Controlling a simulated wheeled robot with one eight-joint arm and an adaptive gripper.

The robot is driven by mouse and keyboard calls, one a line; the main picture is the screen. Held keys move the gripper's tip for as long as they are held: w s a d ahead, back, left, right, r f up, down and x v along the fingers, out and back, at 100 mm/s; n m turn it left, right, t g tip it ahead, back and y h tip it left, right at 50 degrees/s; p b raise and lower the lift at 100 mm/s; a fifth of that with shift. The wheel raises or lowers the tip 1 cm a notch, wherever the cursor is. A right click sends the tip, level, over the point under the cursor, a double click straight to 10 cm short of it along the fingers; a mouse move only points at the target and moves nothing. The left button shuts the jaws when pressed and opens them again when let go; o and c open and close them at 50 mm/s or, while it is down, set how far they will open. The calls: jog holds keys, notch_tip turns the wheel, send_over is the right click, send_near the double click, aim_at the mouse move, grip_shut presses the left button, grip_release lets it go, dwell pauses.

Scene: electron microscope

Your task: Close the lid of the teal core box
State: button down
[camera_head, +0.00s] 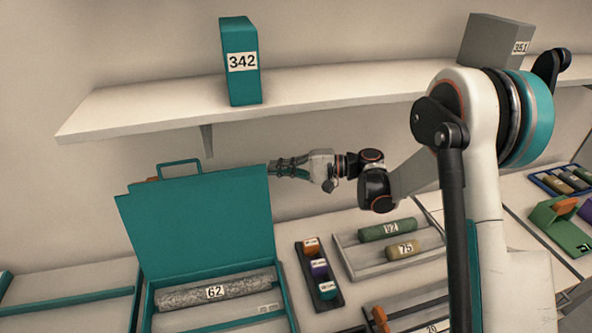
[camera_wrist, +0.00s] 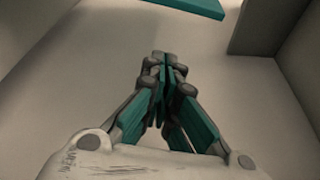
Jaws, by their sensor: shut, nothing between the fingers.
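The teal core box (camera_head: 287,304) stands on the bench at the lower left of the head view. Its lid (camera_head: 205,225) is raised, leaning up at the back, with a teal handle (camera_head: 180,164) on its top edge. A grey core marked 62 (camera_head: 213,291) lies inside the box. My gripper (camera_head: 272,168) is at the lid's upper right edge, its fingertips level with that edge; I cannot tell whether they touch it. The wrist view shows the fingers (camera_wrist: 165,62) shut together and empty, with a strip of teal (camera_wrist: 190,6) at the top.
A shelf (camera_head: 330,100) above carries a teal box marked 342 (camera_head: 240,80) and a grey box marked 351 (camera_head: 490,40). Right of the core box are a dark tray (camera_head: 328,300) of small samples and a grey tray (camera_head: 352,262) with cores 92 and 75.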

jog(key=shift+s+a+r+b, duration=0.15)
jog(key=shift+s, duration=0.45)
jog(key=shift+s+a+r+b, duration=0.1)
jog(key=shift+s+a+b, duration=0.1)
jog(key=shift+s, duration=0.45)
jog(key=shift+s+a+r+b, duration=0.1)
jog(key=shift+s+r+b, duration=0.05)
jog(key=shift+s, duration=0.45)
jog(key=shift+s, duration=0.1)
